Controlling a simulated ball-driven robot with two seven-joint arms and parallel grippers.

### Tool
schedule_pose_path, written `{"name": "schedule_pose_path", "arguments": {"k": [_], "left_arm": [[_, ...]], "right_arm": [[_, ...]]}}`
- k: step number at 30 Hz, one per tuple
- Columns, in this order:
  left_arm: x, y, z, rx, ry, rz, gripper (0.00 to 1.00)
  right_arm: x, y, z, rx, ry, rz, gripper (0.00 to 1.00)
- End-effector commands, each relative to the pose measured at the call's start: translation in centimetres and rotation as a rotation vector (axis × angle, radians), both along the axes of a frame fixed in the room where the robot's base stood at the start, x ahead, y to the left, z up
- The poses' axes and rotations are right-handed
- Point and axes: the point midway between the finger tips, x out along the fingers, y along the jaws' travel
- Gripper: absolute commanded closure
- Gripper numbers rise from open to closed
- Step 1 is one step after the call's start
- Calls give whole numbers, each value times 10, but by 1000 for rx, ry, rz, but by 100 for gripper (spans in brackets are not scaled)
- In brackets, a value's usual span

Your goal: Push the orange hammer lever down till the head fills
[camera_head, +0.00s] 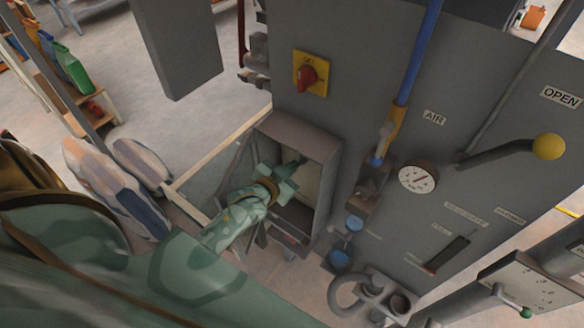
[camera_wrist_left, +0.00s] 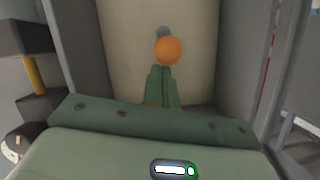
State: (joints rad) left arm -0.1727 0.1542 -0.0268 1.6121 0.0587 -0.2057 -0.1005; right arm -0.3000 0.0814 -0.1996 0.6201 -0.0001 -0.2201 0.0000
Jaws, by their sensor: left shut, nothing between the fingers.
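The orange hammer lever shows in the left wrist view as a round orange knob (camera_wrist_left: 168,50) on a grey stub, inside an open box with a pale back wall. My left gripper (camera_wrist_left: 163,72) has its green fingers together and empty. The fingertips are at the knob's lower edge in that view; I cannot tell whether they touch it. In the head view my left gripper (camera_head: 298,163) reaches into the grey open box (camera_head: 300,135) on the machine's front. The knob cannot be made out there. My right gripper is not in view.
The box walls stand close on both sides of my left gripper. To the right are a gauge (camera_head: 418,177), a blue pipe (camera_head: 418,50) and a yellow-knobbed lever (camera_head: 549,146). A red switch (camera_head: 307,77) is above. Filled sacks (camera_head: 115,190) stand at the left.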

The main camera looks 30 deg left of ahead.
Motion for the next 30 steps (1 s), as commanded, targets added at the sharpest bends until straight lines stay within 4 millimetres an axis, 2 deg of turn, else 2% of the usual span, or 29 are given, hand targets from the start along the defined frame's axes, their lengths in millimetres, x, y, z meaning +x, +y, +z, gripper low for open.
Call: {"name": "schedule_pose_path", "arguments": {"k": [11,19,24,30], "left_arm": [[-5,0,-12,-7,-75,1,100],[-10,1,-28,-27,-321,2,100],[-15,2,-36,-24,-312,1,100],[-17,2,-47,-34,-438,2,100]], "right_arm": [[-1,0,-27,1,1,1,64],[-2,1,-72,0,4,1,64],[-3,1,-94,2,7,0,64],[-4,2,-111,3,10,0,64]]}}
